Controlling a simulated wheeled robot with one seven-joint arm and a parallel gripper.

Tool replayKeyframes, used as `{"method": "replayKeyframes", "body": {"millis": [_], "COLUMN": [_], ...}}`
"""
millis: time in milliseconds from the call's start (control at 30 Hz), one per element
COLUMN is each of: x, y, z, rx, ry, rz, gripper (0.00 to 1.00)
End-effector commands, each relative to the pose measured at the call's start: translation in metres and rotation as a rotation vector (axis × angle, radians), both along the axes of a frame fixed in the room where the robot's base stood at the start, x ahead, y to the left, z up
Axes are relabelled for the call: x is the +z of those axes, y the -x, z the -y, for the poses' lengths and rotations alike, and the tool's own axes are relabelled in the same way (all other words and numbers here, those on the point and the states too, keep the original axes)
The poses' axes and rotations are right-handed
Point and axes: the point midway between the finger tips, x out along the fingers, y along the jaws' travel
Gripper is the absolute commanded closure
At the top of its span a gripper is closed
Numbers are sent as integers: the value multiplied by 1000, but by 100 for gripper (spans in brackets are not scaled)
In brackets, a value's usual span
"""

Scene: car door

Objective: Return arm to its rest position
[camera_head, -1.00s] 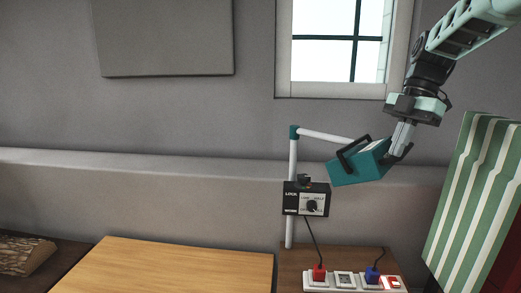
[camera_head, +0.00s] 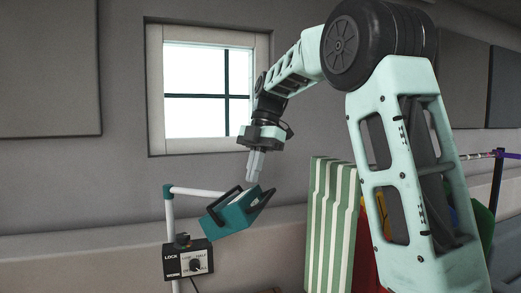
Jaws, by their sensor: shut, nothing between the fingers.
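My pale green arm reaches in from the right, bent at a large dark joint. My gripper (camera_head: 254,167) points down with its grey fingers together and nothing seen between them. Just below it is a teal box (camera_head: 233,216) with dark handles, tilted, at the end of a white pipe arm (camera_head: 199,190).
A black lock box (camera_head: 188,262) with a knob hangs on the white post at lower left. A green-and-white striped panel (camera_head: 330,225) stands right of the teal box, close to my arm. Behind are a window (camera_head: 208,90) and a grey wall with panels.

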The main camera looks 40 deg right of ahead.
Motion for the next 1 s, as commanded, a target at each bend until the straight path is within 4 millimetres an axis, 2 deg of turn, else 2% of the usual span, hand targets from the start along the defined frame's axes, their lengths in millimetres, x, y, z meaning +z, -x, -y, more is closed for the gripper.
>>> {"method": "replayKeyframes", "body": {"millis": [100, 300, 500, 733, 867, 967, 1000], "x": [21, 45, 53, 53, 31, -1, -17], "y": [-3, -4, -5, -5, -8, -6, -3], "z": [9, 17, 19, 19, -10, -56, -77], "rx": [-4, -2, 1, 0, -64, -169, -220], "ry": [2, 1, 1, 1, 10, 35, 51], "rz": [4, 3, 1, 1, -36, -93, -117], "gripper": [100, 100, 100, 100, 100, 100, 100]}}
